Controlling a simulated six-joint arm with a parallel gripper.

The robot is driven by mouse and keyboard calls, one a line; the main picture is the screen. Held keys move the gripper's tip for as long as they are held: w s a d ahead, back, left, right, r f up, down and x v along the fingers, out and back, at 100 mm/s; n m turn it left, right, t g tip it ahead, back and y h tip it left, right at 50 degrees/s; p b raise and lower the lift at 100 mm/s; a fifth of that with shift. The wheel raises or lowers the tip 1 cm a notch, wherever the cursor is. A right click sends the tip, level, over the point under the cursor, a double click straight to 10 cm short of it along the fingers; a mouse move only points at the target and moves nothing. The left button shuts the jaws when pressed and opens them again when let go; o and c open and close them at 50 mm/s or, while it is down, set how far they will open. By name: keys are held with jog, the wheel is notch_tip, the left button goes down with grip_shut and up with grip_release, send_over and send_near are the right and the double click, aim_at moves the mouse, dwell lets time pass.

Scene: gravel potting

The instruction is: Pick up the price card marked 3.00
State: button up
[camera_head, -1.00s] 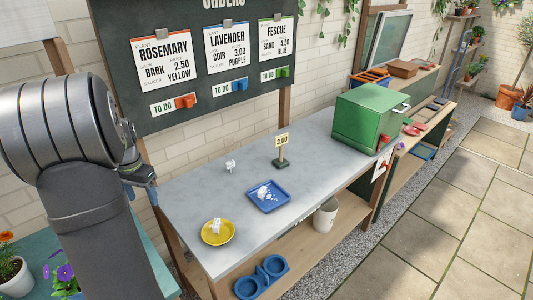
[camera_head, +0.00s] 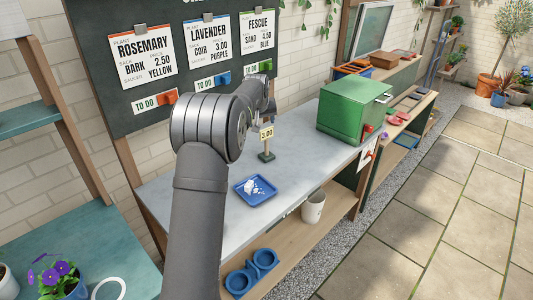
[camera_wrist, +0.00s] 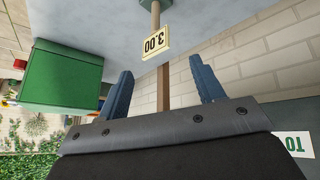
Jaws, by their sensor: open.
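The price card marked 3.00 (camera_head: 266,132) stands upright in a small dark green base with a wooden post on the grey counter (camera_head: 215,205). In the wrist view the card (camera_wrist: 156,42) appears upside down, just beyond and between the blue fingertips. My gripper (camera_wrist: 160,84) is open with nothing between its fingers. The card is apart from the fingers.
A blue square tray (camera_head: 244,203) with white bits lies in front of the card. A green box (camera_head: 345,120) stands to the right, also in the wrist view (camera_wrist: 62,75). The order board (camera_head: 120,105) hangs behind. A white pot (camera_head: 313,208) is on the shelf below.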

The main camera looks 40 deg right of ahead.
send_near(265, 139)
jog(key=x, duration=0.5)
jog(key=shift+w+a, duration=0.15)
jog(key=shift+w, duration=0.1)
jog(key=shift+x, duration=2.65)
jog(key=shift+s, duration=0.2)
jog(key=shift+c, duration=0.4)
grip_shut()
